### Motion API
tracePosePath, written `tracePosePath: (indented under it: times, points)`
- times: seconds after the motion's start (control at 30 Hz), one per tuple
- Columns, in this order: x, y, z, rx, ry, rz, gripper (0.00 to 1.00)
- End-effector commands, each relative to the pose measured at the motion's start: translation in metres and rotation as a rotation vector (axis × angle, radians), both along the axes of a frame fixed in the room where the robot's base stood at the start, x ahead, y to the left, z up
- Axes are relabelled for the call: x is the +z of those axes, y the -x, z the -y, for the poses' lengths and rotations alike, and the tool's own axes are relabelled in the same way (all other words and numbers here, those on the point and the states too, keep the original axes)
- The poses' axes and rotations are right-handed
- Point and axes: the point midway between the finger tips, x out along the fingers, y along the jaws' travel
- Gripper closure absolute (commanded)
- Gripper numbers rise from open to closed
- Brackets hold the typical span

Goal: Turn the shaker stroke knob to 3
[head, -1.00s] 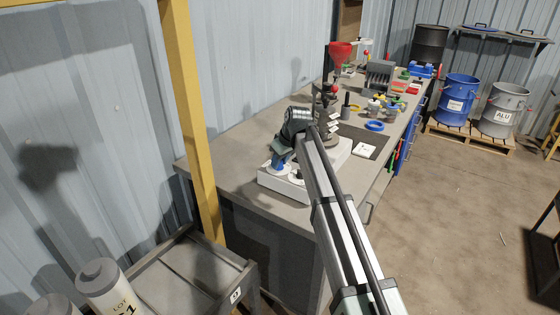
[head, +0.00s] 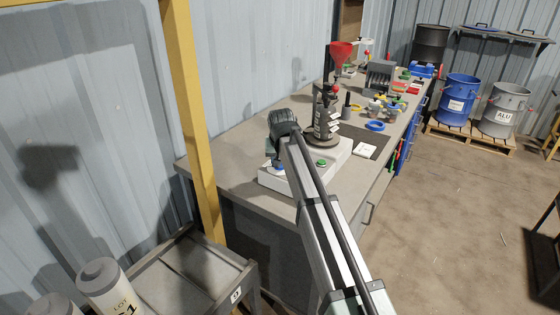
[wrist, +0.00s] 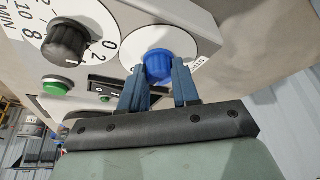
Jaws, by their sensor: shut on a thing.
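The shaker (head: 270,181) is a light-coloured base with a sieve stack (head: 326,125) on the bench. In the wrist view, a blue knob (wrist: 158,66) sits on a round white dial (wrist: 150,40); its scale is not readable. My gripper (wrist: 159,82) has its two blue fingers on either side of this knob, shut on it. A black knob (wrist: 66,42) on a numbered dial marked MIN stands beside it. In the head view my gripper (head: 276,164) is at the shaker's left end, where my arm largely hides the blue knob.
A green button (wrist: 56,86) and a black switch panel (wrist: 108,86) lie close to the fingers. A green button (head: 321,162) also shows in the head view. A yellow post (head: 190,110) stands left of the bench (head: 235,140). A blue ring (head: 375,126) lies farther back.

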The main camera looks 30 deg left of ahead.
Motion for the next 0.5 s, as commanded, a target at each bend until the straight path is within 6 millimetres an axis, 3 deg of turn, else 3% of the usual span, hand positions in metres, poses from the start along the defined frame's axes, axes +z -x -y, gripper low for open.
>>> tracePosePath:
  times: [0.5]
  points:
    - [0.0003, 0.0007, -0.0024, -0.338, 0.0, -0.001, 1.0]
